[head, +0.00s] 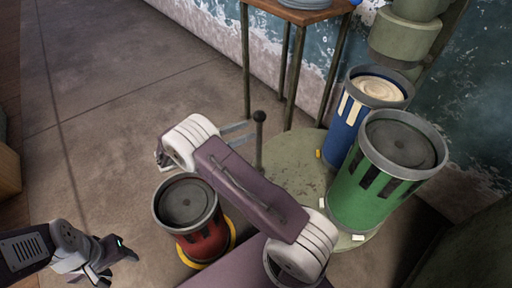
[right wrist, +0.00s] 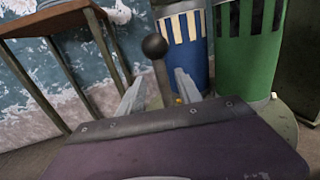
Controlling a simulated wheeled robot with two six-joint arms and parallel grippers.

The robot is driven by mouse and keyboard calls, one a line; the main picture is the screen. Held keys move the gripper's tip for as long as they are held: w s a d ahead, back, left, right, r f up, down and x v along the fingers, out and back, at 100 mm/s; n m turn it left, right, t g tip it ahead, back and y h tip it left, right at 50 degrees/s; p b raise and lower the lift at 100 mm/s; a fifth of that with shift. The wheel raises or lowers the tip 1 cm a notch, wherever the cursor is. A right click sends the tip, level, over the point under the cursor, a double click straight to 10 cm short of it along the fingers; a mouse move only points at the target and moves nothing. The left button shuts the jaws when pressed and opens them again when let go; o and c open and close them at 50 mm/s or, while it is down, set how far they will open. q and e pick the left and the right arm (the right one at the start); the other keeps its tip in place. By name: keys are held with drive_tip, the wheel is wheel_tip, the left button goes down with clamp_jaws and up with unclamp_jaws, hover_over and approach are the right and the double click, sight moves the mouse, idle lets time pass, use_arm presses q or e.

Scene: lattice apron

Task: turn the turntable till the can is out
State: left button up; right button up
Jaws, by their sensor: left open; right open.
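The turntable (head: 297,172) is a round grey-green disc low on the floor, partly hidden by my right arm. A dark upright post with a ball knob (head: 260,116) rises at its left side. A blue can (head: 347,133) and a larger green can (head: 365,190) stand on the disc. A red can (head: 203,243) stands at a yellow ring (head: 232,236) at lower left. My right gripper (head: 252,131) is open, its fingers pointing at the post; in the right wrist view the post (right wrist: 162,80) shows between the open fingers. My left gripper (head: 122,250) is open and empty, left of the red can.
A small table (head: 300,14) with thin legs and plates on top stands against the wall behind the post. Stacked green-grey cylinders (head: 402,38) stand at upper right. The concrete floor (head: 110,110) at left is clear. Small pale and yellow markers sit on the disc.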

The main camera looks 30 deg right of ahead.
use_arm(q)
wheel_tip(320, 180, down, 7)
drive_tip(key=b, duration=0.5)
drive_tip(key=shift+b, duration=0.3)
use_arm(e)
drive_tip(key=s+d+f, duration=0.1)
drive_tip(key=d, duration=0.7)
drive_tip(key=shift+d+f, duration=0.25)
drive_tip(key=shift+d, duration=0.1)
drive_tip(key=shift+s, duration=0.1)
clamp_jaws()
